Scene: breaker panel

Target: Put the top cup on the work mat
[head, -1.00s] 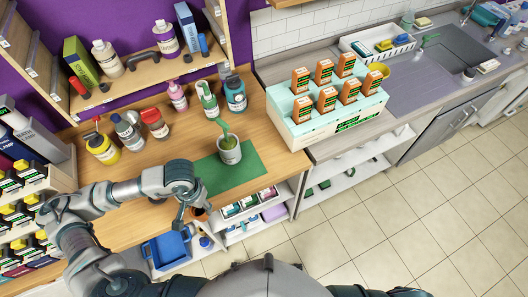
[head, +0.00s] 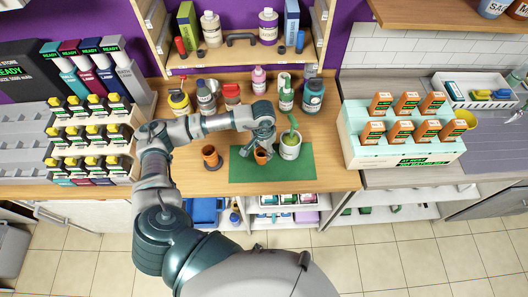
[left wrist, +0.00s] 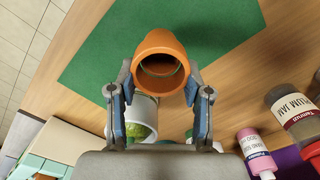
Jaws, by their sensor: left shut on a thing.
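My left gripper (head: 262,150) is shut on an orange cup (head: 260,157). In the left wrist view the cup (left wrist: 161,62) sits between the two fingers, its open mouth facing the camera. The cup is over the left-middle part of the green work mat (head: 240,173); I cannot tell whether its base touches the mat. The mat (left wrist: 110,50) also shows behind the cup in the left wrist view. Another orange cup (head: 210,156) stands on the wooden counter left of the mat, on a dark round base. My right gripper is not in view.
A white pot with a green utensil (head: 290,146) stands on the mat, close to the right of the held cup. Several bottles (head: 232,95) line the back. A pale crate of orange boxes (head: 400,150) is at the right. The mat's front part is clear.

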